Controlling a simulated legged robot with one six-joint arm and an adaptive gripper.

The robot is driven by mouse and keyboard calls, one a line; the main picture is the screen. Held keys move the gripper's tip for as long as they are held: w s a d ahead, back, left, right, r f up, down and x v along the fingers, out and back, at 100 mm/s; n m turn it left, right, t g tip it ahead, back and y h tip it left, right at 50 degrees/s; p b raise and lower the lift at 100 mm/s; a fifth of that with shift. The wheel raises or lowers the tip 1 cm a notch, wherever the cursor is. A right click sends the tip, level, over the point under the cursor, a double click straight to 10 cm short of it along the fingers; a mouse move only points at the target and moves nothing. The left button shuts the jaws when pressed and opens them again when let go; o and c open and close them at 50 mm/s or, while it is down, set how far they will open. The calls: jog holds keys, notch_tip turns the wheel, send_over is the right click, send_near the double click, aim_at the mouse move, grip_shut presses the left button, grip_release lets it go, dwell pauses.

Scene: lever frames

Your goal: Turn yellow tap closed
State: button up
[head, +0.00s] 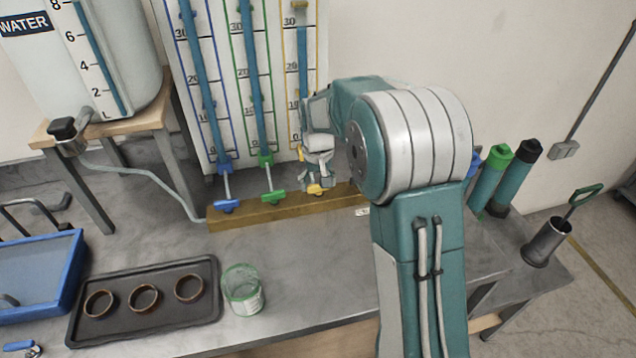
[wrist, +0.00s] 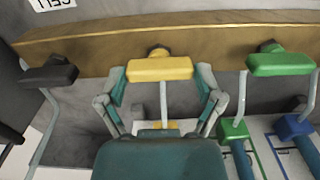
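The yellow tap (head: 316,189) is on the wooden beam at the foot of the gauge board, partly hidden by my gripper (head: 318,172) in the head view. In the wrist view the yellow tap (wrist: 160,69) has its bar handle lying crosswise to the clear tube that runs from it. My gripper (wrist: 161,82) is open there, with one finger near each end of the handle. No clear grip shows, and I cannot tell whether either fingertip touches it.
The green tap (wrist: 281,65) and a black tap (wrist: 48,73) flank the yellow one on the beam (wrist: 110,38). The blue tap (head: 227,205) is further left. A glass jar (head: 242,290) and a dark tray (head: 150,330) with rings stand on the bench in front.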

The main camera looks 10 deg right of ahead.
aim_at(318, 185)
dwell(0.4)
notch_tip(318, 185, up, 12)
dwell(0.5)
jog(key=shift+a, duration=0.1)
jog(key=s+r+t, duration=0.1)
jog(key=s+r, duration=0.2)
jog(key=s, duration=0.4)
jog(key=s+r+t, duration=0.2)
jog(key=s+r, duration=0.2)
jog(key=s, duration=0.4)
jog(key=s+f+t, duration=0.2)
jog(key=s+f, duration=0.2)
jog(key=s, duration=1)
jog(key=shift+s+t, duration=0.2)
jog(key=shift+t, duration=0.1)
jog(key=shift+f, duration=0.1)
